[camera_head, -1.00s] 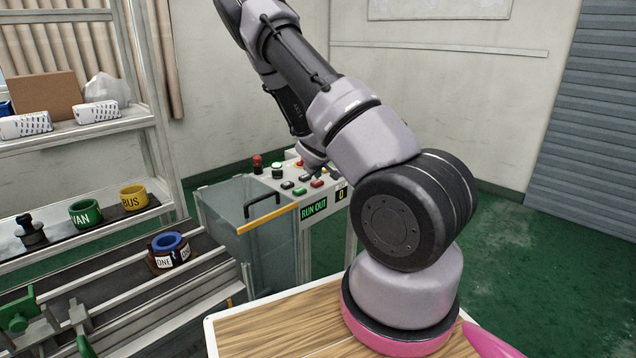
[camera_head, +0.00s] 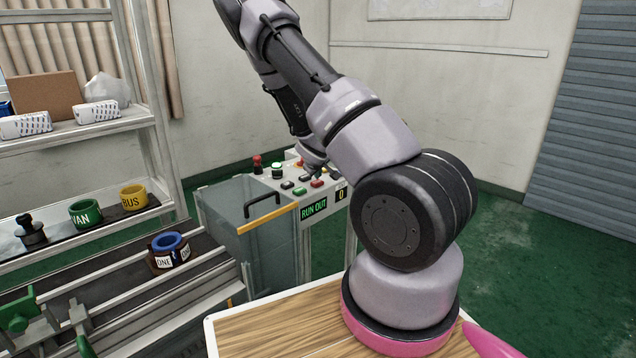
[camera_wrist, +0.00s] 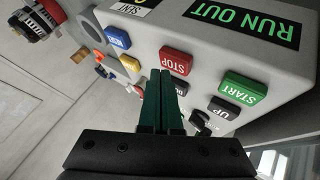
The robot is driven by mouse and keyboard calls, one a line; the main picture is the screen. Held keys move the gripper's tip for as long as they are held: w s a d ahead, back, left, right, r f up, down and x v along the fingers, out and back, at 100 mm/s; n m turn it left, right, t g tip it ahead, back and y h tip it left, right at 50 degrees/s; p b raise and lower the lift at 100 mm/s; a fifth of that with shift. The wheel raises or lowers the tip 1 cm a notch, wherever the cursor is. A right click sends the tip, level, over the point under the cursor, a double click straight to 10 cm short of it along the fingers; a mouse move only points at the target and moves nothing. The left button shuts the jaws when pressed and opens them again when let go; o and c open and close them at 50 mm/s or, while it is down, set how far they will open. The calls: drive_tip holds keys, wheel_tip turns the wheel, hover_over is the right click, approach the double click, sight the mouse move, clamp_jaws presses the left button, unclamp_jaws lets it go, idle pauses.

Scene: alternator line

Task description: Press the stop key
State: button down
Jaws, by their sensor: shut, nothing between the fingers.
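The stop key is a red, raised square key (camera_wrist: 175,61) with white letters, upside down in the wrist view, on the light grey panel. My gripper (camera_wrist: 160,72) shows there as two dark green fingers shut together with nothing between them. Its tips are at the near edge of the stop key and overlap it slightly in the picture. I cannot tell whether they touch it.
The green START key (camera_wrist: 243,88), black UP key (camera_wrist: 228,109) and a blue key (camera_wrist: 117,37) surround the stop key. A display (camera_wrist: 243,22) reads RUN OUT. A glass-sided bin (camera_head: 270,255) with a black handle stands left of the console.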

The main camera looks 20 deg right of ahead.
sight(318, 183)
drive_tip(key=shift+f, duration=0.1)
idle(0.6)
drive_tip(key=shift+f, duration=0.5)
idle(0.4)
drive_tip(key=shift+r, duration=0.6)
drive_tip(key=shift+r, duration=0.1)
drive_tip(key=shift+r, duration=2.95)
